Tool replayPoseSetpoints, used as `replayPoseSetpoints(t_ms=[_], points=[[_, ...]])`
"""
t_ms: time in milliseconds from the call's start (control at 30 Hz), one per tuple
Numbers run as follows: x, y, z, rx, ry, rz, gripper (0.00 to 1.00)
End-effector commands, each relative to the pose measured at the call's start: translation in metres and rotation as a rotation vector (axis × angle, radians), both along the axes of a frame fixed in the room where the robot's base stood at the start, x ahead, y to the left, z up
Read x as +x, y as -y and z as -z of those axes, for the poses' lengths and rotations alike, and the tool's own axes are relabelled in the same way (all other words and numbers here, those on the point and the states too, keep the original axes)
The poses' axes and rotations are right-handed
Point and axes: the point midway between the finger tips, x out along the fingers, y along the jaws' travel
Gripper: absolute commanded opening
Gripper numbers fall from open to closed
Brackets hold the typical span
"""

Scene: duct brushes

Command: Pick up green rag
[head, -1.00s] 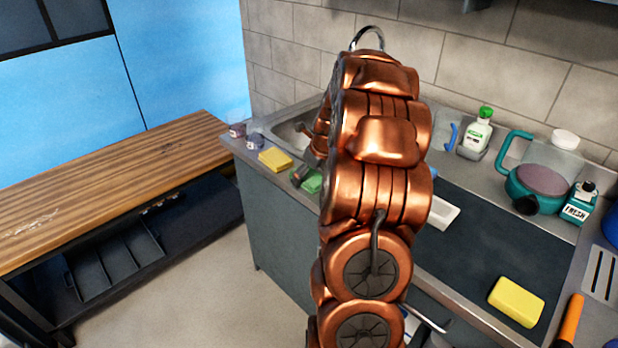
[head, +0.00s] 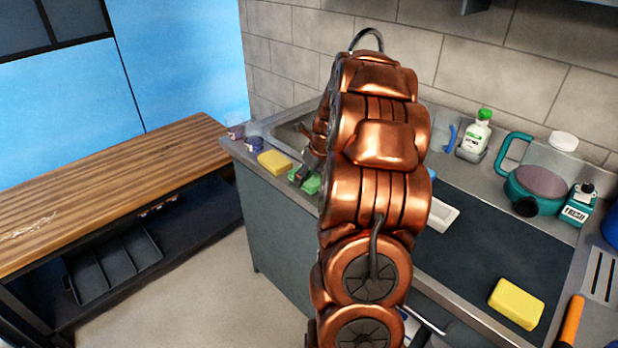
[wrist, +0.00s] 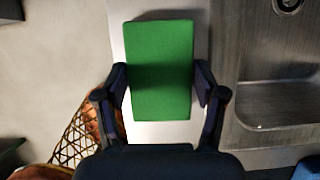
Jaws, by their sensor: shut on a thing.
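The green rag (wrist: 160,65) is a flat, bright green rectangle in the wrist view, lying over the pale counter surface. My gripper (wrist: 160,86) has a dark finger against each long side of it and is shut on it. In the head view the green rag (head: 312,184) shows only in part at the counter's front left edge, beside my copper arm. My gripper (head: 301,176) is small and partly hidden there. I cannot tell whether the rag is lifted off the counter.
A yellow sponge (head: 274,162) lies just left of the rag, with small jars (head: 254,143) behind it. The sink shows in the wrist view (wrist: 275,105), right of the rag. Bottles and another yellow sponge (head: 516,303) are at the right. A wooden bench (head: 110,180) stands left.

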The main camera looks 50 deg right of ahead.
Motion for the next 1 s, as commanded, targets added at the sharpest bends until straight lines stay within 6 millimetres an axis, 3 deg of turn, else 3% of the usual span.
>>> replayPoseSetpoints(t_ms=[300,567,1000], points=[[0.0,0.001,-0.029,-0.003,0.002,0.001,0.36],[-0.013,-0.012,-0.031,-0.002,0.002,0.001,0.36],[-0.055,-0.054,-0.036,0.0,0.001,0.001,0.36]])
